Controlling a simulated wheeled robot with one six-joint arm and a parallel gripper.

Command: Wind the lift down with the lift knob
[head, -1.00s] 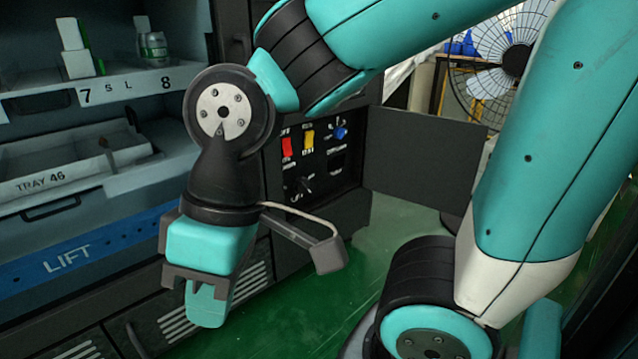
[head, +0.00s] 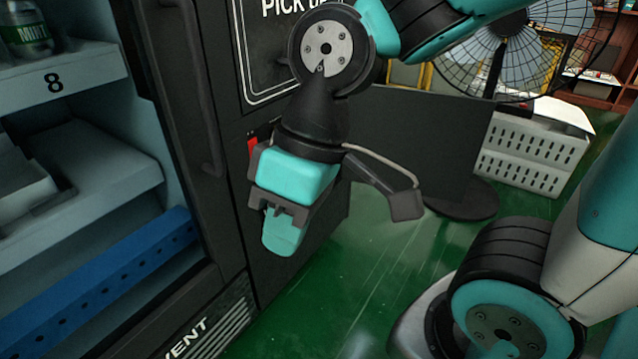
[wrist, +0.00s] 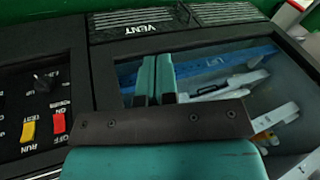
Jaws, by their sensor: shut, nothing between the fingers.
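My gripper (head: 283,232) hangs in front of the machine's control panel in the head view, pointing down with its fingers together and empty. Its closed fingers also show in the wrist view (wrist: 155,78). The black lift knob (wrist: 42,82) is at the left of the wrist view, on the panel, apart from my fingers; its small lettering is hard to read. In the head view the knob is hidden behind my gripper. The lift (head: 130,265) is a blue bar low in the cabinet; it shows in the wrist view too (wrist: 222,65).
A red switch (wrist: 58,123) and a yellow switch (wrist: 28,131) sit near the knob. A fan (head: 500,50) and a white crate (head: 535,150) stand behind. Green floor (head: 340,290) is clear.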

